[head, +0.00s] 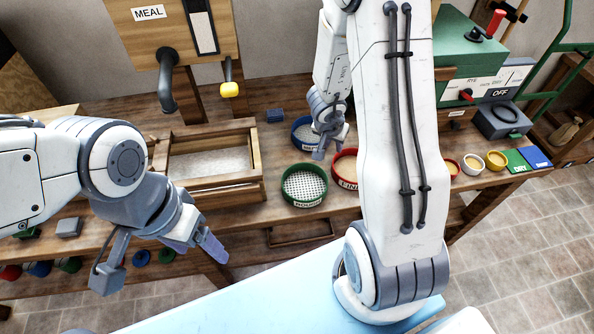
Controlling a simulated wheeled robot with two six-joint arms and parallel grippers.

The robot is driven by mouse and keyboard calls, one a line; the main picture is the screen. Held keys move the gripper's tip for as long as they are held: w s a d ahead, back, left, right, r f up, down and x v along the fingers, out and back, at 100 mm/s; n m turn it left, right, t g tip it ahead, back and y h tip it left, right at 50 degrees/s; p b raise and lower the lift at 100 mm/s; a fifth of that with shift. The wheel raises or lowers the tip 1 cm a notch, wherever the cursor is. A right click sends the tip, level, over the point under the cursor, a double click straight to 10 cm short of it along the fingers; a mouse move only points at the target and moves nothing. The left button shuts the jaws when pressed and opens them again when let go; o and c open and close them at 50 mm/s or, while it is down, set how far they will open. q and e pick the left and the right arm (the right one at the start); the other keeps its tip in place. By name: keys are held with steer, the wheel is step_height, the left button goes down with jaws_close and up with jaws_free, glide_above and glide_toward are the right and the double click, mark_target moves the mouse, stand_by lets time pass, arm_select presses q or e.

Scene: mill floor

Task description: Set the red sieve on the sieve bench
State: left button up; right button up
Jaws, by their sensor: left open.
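The red sieve (337,177), with a label on its front, sits on the long wooden bench (236,218); my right arm hides its right side. I cannot tell whether this is the sieve bench. A green sieve (303,203) with a perforated plate is just left of it, and a blue sieve (297,140) is behind. My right gripper (329,143) is over the gap between the blue and red sieves; its jaw state and any contact are unclear. My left gripper (160,258) is open and empty at the bench's front left, away from the sieves.
A wooden trough (257,186) of pale meal stands left of the sieves, below a panel marked MEAL (150,13). A small blue block (275,116) lies behind. Small bowls (474,164), a green card (516,160) and a blue card (536,157) are at right. Tiled floor is clear at lower right.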

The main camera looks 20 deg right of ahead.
steer(key=s+a+r+n+t+y, duration=0.1)
steer(key=a+r+n+y, duration=0.3)
steer(key=a, duration=0.8)
steer(key=s+a+r+n+y, duration=0.15)
steer(key=a+r+n, duration=0.4)
steer(key=a, duration=0.75)
steer(key=s+a+r+n+g+y, duration=0.1)
steer(key=s+a+r+n+g, duration=0.35)
steer(key=s, duration=0.75)
steer(key=s+d+r+n+h, duration=0.2)
steer(key=s+n, duration=0.1)
steer(key=s, duration=0.5)
steer(key=shift+r+n+t, duration=0.2)
steer(key=shift+n+t, duration=0.1)
steer(key=shift+t, duration=0.05)
